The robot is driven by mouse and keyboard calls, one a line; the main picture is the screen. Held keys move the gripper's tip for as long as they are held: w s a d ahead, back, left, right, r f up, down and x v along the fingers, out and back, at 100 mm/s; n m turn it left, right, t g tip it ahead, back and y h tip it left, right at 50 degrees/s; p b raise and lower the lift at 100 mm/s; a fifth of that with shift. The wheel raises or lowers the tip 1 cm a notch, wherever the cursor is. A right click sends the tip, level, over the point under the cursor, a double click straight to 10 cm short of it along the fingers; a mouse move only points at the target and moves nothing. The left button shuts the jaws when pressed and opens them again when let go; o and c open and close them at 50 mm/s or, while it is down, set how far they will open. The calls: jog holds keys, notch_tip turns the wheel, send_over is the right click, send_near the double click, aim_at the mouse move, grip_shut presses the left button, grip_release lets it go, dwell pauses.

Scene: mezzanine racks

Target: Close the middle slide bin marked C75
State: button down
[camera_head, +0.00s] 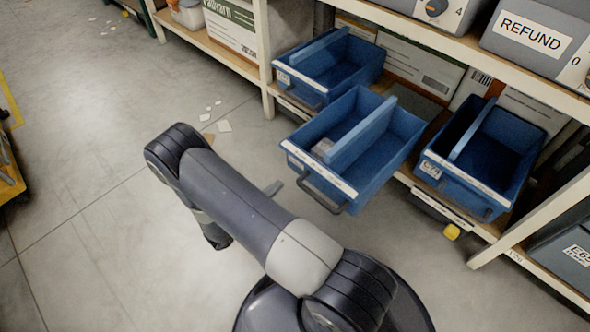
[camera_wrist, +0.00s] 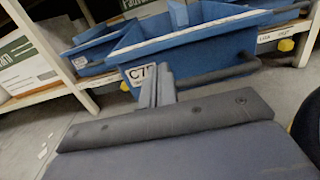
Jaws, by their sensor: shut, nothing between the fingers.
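The middle blue slide bin (camera_head: 375,175) stands pulled out well past the shelf front, farther than the bins on either side. It has a lengthwise divider, a grey item inside and a dark bar handle (camera_head: 322,196). In the wrist view the same bin (camera_wrist: 195,42) fills the upper middle, with a white label (camera_wrist: 138,74) reading "C7"; the rest of the label is hidden by my fingers. My gripper (camera_wrist: 158,86) is shut and empty, in front of the label and left of the handle. In the head view my gripper (camera_head: 274,188) shows only as a fingertip beyond my arm; contact cannot be told.
A left blue bin (camera_head: 330,68) and a right blue bin (camera_head: 487,158) share the shelf. A grey "REFUND" bin (camera_head: 535,38) is above. A shelf post (camera_head: 265,60) stands left. Paper scraps (camera_head: 224,126) lie on otherwise open floor.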

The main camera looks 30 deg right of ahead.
aim_at(304, 163)
jog(key=b+x, duration=0.2)
jog(key=x, duration=0.7)
jog(key=shift+d, duration=0.3)
jog(key=shift+w+d, duration=0.1)
